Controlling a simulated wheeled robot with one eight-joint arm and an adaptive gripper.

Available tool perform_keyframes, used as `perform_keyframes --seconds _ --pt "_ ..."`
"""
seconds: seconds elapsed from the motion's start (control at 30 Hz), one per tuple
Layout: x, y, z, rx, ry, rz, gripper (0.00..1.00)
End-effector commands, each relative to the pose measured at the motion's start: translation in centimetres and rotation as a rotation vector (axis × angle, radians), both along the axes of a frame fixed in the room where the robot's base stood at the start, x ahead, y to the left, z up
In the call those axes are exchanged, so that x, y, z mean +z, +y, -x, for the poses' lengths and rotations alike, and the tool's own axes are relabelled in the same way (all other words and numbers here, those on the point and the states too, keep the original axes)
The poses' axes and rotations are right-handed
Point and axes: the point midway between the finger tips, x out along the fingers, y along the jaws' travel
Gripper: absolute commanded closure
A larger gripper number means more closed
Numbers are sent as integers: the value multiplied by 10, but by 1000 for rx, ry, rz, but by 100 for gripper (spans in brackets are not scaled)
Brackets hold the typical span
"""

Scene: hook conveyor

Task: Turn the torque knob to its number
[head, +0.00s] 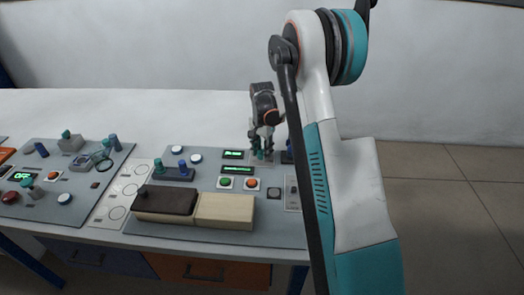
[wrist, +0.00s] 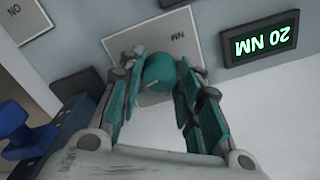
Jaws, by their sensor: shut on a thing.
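The torque knob (wrist: 160,72) is a round teal knob on a pale plate (wrist: 182,28) marked NM in the wrist view. My gripper (wrist: 162,76) is shut on the knob, with a teal finger on each side of it. A thin light line shows on the knob's face; the dial numbers are hidden by the fingers or not readable. A green display (wrist: 264,46) beside it reads 20 NM, upside down in the wrist view. In the head view my gripper (head: 263,150) reaches down to the panel, and the fingers cover most of the knob.
Two small green displays (head: 237,170) sit left of my gripper in the head view. Green (head: 225,182) and orange (head: 251,183) buttons are in front of it. A dark and cream block (head: 224,210) lies nearer. A blue part (wrist: 20,130) stands close to my gripper.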

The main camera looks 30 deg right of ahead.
Motion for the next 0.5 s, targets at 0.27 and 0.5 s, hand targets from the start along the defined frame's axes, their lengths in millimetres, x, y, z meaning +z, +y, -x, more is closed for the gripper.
perform_keyframes --seconds 0.27,0.5 --pt "0 0 0 -260 0 0 92" --pt "0 0 0 -469 0 0 92"
